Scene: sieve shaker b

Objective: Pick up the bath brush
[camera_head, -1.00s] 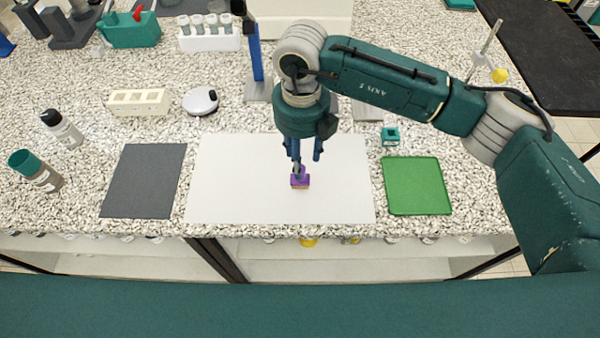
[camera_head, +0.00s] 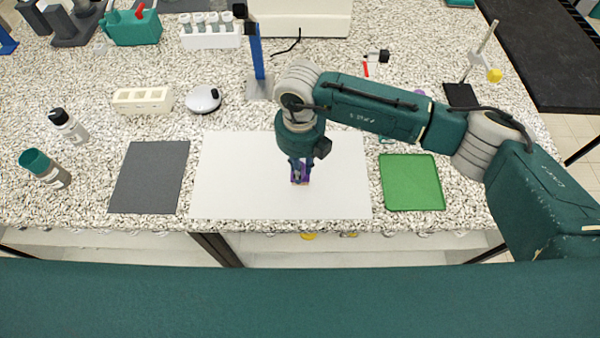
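A small purple block-like thing with a tan lower edge (camera_head: 300,181), which I take to be the bath brush, is at the front middle of the white mat (camera_head: 240,180). My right gripper (camera_head: 300,174) points straight down over it, with its blue fingers low around its upper part. The fingers and the purple body overlap in the picture, so I cannot tell whether they grip it. The gripper hides much of the brush. My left gripper is not in view.
A dark grey mat (camera_head: 150,180) lies to the left and a green tray (camera_head: 412,183) to the right. A blue post (camera_head: 257,58) stands behind the white mat.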

